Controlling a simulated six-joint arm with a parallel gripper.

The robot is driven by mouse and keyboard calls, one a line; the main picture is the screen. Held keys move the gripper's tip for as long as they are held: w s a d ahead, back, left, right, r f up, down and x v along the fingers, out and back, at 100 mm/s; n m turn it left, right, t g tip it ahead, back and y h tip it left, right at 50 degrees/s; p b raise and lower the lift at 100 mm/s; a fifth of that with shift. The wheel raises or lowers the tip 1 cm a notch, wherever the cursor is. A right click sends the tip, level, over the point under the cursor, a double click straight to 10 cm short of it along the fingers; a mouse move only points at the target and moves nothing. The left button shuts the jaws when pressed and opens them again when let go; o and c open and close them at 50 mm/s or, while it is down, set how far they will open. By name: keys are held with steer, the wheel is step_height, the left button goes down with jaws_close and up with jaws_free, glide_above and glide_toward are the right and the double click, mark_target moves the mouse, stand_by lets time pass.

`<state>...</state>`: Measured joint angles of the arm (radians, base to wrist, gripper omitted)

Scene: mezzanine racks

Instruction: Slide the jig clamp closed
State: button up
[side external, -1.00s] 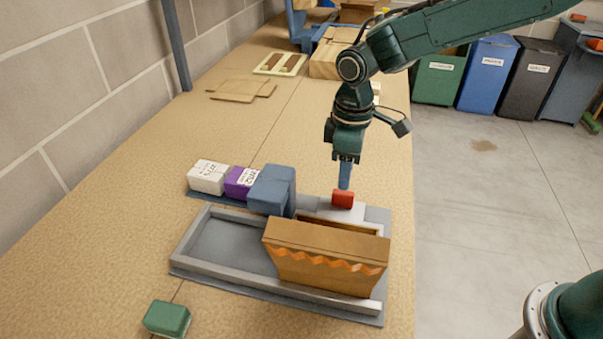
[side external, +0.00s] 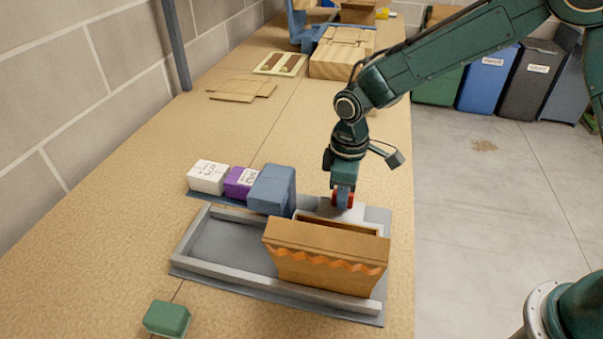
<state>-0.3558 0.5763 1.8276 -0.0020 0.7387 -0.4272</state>
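The jig has a grey tray with raised rails (side external: 208,266). A brown box (side external: 325,258) with an orange zigzag band stands at its right end. Behind the box is the clamp's pale grey slide (side external: 327,211), with a red knob (side external: 351,200) on it. A blue block (side external: 271,190) sits left of the slide, with a gap to the knob. My gripper (side external: 342,203) is down at the knob. One blue finger covers the knob's middle, and red shows on both sides. The other finger is hidden, so I cannot tell whether they grip it.
A white box (side external: 207,177) and a purple box (side external: 239,182) stand left of the blue block. A green block (side external: 167,318) lies at the front left. Flat cardboard (side external: 241,88) and a wooden box (side external: 342,60) are farther back. The bench middle is clear.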

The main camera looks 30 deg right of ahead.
jaws_close()
steer(key=shift+s+a, duration=1.2)
steer(key=shift+a, duration=0.1)
steer(key=shift+o, duration=1.9)
jaws_free()
steer(key=shift+s, duration=0.1)
steer(key=shift+o, duration=0.7)
steer(key=shift+r, duration=0.1)
steer(key=shift+r, duration=0.15)
step_height(320, 180, up, 13)
steer(key=shift+r, duration=0.15)
